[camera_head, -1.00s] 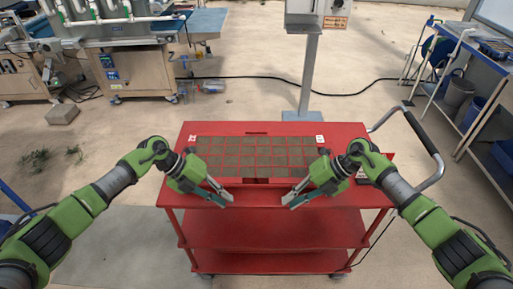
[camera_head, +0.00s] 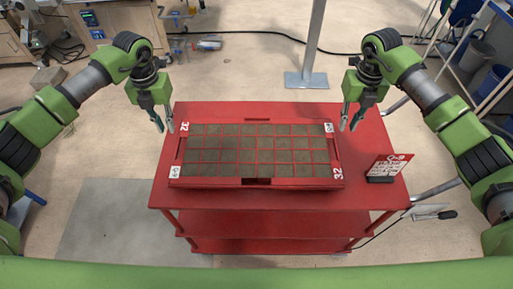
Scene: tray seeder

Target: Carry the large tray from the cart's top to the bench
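The large red tray (camera_head: 258,183), with a grid of soil-filled cells and "32" labels at two corners, lies flat on the top of the red cart (camera_head: 375,147). My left gripper (camera_head: 165,129) points down just beyond the tray's left edge near its far corner, open and empty. My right gripper (camera_head: 347,127) points down just beyond the right edge near the far corner, also open and empty. Neither visibly touches the tray. I cannot make out the bench with certainty in this view.
A small red and white sign (camera_head: 391,167) stands on the cart top right of the tray. A grey post (camera_head: 308,50) rises from the floor behind the cart. A shelf rack with buckets (camera_head: 467,60) is at the right.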

